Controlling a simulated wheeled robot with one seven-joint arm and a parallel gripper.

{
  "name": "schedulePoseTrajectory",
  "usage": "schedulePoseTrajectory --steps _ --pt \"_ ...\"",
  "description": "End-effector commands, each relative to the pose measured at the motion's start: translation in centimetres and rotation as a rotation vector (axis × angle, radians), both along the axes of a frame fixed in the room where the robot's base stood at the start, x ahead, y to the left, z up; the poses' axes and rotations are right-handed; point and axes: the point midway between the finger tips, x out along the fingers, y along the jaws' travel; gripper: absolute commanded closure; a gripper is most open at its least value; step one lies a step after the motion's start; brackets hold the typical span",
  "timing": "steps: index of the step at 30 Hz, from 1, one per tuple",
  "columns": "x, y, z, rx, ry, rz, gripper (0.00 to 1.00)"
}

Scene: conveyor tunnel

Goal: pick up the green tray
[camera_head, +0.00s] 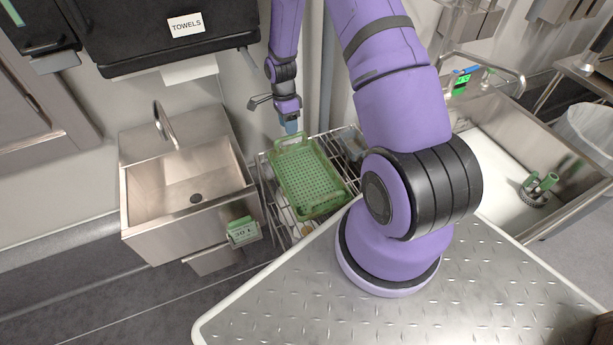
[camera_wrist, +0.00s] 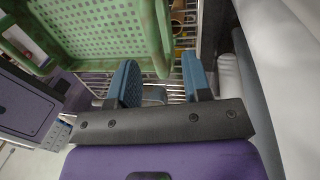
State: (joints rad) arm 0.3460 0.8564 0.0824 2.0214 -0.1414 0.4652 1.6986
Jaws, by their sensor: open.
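The green tray (camera_head: 312,179) is a perforated basket with raised handles at its ends. It rests on a wire rack, tilted in the picture. My gripper (camera_head: 291,126) is at the tray's far end, by the far handle, pointing down. In the wrist view my gripper (camera_wrist: 162,82) has its two blue fingers apart. The tray (camera_wrist: 100,27) fills the upper left there, and its rim reaches down into the gap between the fingers in the picture. I cannot tell whether either finger touches it.
The wire rack (camera_head: 268,190) stands between a small steel sink (camera_head: 190,180) on the left and my arm. A larger sink (camera_head: 490,165) is at the right. A towel dispenser (camera_head: 165,30) hangs on the wall at upper left. A pipe runs down the wall just right of my gripper.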

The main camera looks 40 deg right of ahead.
Motion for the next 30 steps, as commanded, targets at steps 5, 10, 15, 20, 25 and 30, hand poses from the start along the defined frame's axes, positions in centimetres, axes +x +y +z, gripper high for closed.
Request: schedulePoseTrajectory --steps 5,10,15,20,25,30 --pt "-0.8 0.5 -2.4 0.002 0.005 0.002 0.55" --pt "-1.1 0.6 -4.2 0.001 0.003 0.001 0.55" --pt "-1.1 0.7 -4.6 0.0 0.001 0.001 0.55" --pt "-1.1 0.6 -4.6 0.0 0.001 0.001 0.62" --pt "-1.1 0.6 -4.6 0.0 0.001 0.001 1.0" --pt "-1.1 0.6 -4.5 0.0 0.001 0.001 1.0"
